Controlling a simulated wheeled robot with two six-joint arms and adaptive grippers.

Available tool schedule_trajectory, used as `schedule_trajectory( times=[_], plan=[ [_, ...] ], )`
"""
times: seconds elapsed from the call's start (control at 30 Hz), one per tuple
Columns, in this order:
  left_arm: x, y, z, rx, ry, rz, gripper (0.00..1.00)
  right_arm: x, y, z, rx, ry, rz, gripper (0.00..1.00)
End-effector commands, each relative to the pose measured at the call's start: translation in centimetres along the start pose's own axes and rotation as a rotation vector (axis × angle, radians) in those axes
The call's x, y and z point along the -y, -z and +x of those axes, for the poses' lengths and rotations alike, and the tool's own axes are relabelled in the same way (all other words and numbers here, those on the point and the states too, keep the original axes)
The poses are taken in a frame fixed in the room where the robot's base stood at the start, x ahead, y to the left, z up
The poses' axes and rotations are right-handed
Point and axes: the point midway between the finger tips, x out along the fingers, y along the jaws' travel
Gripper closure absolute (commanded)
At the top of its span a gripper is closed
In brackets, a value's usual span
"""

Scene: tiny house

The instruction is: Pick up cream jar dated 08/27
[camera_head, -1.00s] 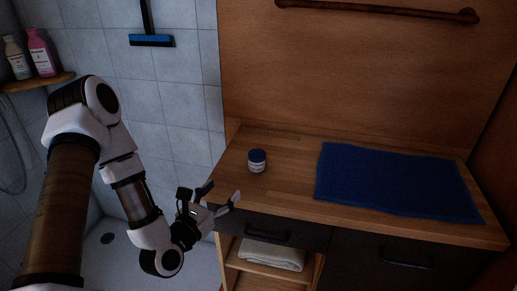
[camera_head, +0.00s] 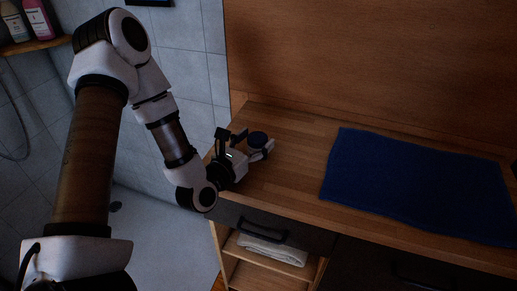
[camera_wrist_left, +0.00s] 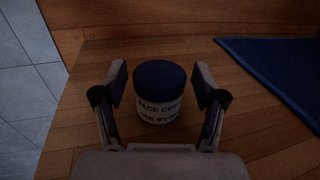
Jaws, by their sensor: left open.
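The cream jar is a small white jar with a dark blue lid (camera_head: 257,139), standing upright on the wooden counter. In the left wrist view the jar (camera_wrist_left: 159,92) shows a label reading "FACE CRE..." and a use-by line whose date is hidden or too dim to read. My left gripper (camera_head: 250,143) is open at the jar, with one finger on each side of it. In the left wrist view, the left gripper's fingertips (camera_wrist_left: 160,82) flank the jar with small gaps, and nothing is held. My right gripper is not in view.
A blue towel (camera_head: 415,185) lies on the counter (camera_head: 290,180) to the right of the jar. The counter between them is clear. A drawer handle (camera_head: 262,230) and a shelf with a folded towel (camera_head: 272,249) are below. Bottles (camera_head: 38,18) stand at upper left.

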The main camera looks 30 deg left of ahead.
Motion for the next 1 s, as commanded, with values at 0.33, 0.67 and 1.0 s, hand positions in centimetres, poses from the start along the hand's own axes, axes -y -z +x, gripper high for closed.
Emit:
schedule_trajectory(
  times=[0.33, 0.67, 1.0],
  plan=[
    [0.0, -0.1, 3.8, -0.001, 0.001, 0.000, 0.29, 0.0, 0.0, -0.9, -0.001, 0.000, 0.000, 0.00],
    [0.0, -0.1, 3.7, -0.001, 0.001, 0.000, 0.87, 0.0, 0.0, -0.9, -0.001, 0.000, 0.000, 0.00],
    [0.0, -0.2, 3.7, 0.000, 0.001, 0.000, 0.92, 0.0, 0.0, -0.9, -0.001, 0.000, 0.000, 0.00]
  ],
)
